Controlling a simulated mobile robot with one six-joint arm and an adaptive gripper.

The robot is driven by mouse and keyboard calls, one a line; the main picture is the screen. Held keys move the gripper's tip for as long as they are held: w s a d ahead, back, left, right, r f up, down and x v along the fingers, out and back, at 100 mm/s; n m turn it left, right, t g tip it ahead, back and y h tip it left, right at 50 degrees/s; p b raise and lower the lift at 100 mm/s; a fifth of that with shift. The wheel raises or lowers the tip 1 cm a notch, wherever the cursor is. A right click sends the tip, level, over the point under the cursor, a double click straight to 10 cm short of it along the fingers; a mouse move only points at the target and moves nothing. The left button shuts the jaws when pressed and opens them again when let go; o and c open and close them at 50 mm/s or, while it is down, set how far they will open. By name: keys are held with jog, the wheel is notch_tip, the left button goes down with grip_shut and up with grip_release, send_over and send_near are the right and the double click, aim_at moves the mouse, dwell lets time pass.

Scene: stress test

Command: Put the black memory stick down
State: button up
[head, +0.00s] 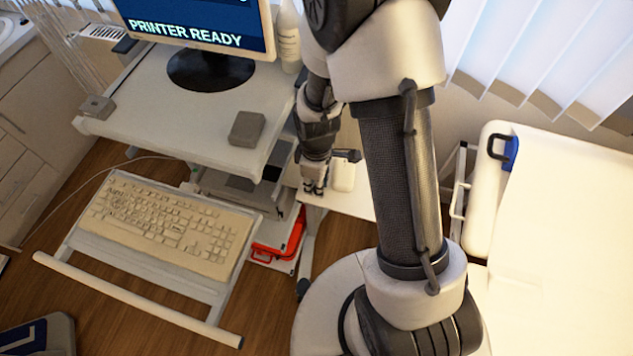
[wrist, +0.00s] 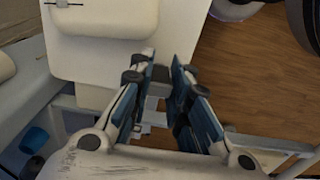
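My gripper (wrist: 165,76) points down in the wrist view. A small dark grey piece, which looks like the black memory stick (wrist: 161,74), fills the narrow gap between its fingertips. Its far side and ends are hidden by the fingers. In the head view my gripper (head: 315,187) is small, over the left edge of a low white table (head: 358,205), right of the printer cart. The stick cannot be made out there. In the wrist view the fingertips are near the edge of a white top (wrist: 105,60).
A rounded white object (head: 343,175) stands beside my gripper. A monitor (head: 200,22) and a grey box (head: 247,129) are on the cart; a keyboard (head: 165,222) is on its lower tray. A red case (head: 280,238) is below. A white couch (head: 570,230) stands right.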

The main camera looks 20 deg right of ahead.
jog(key=o, duration=0.4)
jog(key=shift+c, duration=0.2)
jog(key=shift+r, duration=0.1)
jog(key=s+r+m+t+p, duration=0.1)
jog(key=s+r+m+p, duration=0.1)
jog(key=r, duration=1)
jog(key=s+r+m+t+p, duration=0.1)
jog(key=s+r+m, duration=0.1)
jog(key=r, duration=1)
jog(key=s+r+m+t, duration=0.2)
jog(key=s+r+m, duration=0.4)
jog(key=s+r, duration=0.3)
jog(key=shift+s+m+t, duration=0.3)
jog(key=shift+s+m, duration=0.1)
jog(key=shift+s, duration=0.65)
jog(key=shift+f, duration=0.1)
notch_tip(320, 180, down, 12)
jog(key=b, duration=1.2)
jog(key=shift+f, duration=0.15)
